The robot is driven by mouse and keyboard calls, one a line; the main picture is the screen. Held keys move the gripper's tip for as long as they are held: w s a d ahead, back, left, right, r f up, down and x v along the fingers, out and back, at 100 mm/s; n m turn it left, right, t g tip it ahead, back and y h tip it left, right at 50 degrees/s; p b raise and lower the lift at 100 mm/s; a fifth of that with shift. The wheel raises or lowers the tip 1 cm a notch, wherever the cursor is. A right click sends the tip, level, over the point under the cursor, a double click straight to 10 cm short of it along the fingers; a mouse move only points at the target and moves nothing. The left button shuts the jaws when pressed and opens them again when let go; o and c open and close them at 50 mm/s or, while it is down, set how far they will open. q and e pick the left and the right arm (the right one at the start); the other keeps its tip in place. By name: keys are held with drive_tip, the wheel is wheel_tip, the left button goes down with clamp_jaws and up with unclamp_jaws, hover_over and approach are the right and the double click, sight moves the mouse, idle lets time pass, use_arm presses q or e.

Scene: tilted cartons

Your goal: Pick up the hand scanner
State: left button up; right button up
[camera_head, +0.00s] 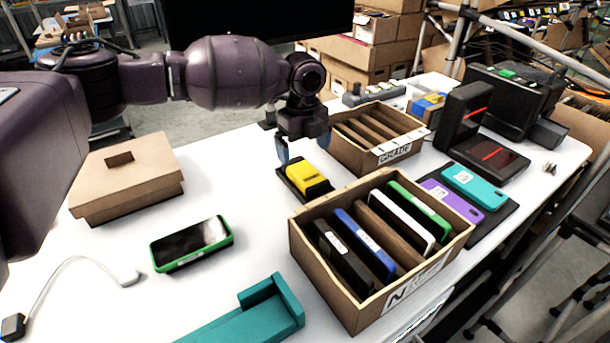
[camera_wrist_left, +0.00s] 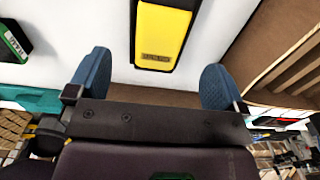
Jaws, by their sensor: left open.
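The yellow and black device (camera_head: 309,177), which I take to be the hand scanner, lies on the white table behind the open carton. Its yellow face also shows at the top of the left wrist view (camera_wrist_left: 165,30). My left gripper (camera_head: 303,147) is open and empty, above and slightly behind the device in the head view. In the left wrist view, its two blue fingers (camera_wrist_left: 155,82) are spread wider than the device, which is ahead of them and apart from both. My right gripper is not in view.
The carton (camera_head: 324,286) of upright phones stands close in front of the device, and an empty divided carton (camera_head: 351,156) close behind it. A green-edged phone (camera_head: 191,244), a closed cardboard box (camera_head: 128,178) and a teal holder (camera_head: 250,318) are at left. Clear table lies left of the device.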

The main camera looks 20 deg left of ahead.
sight(304, 170)
use_arm(q)
wheel_tip(304, 170, down, 7)
drive_tip(key=shift+d+f+b, duration=0.1)
drive_tip(key=shift+b, duration=0.45)
drive_tip(key=shift+c, duration=0.3)
drive_tip(key=c, duration=0.9)
drive_tip(key=shift+o, duration=0.2)
drive_tip(key=shift+r, duration=0.25)
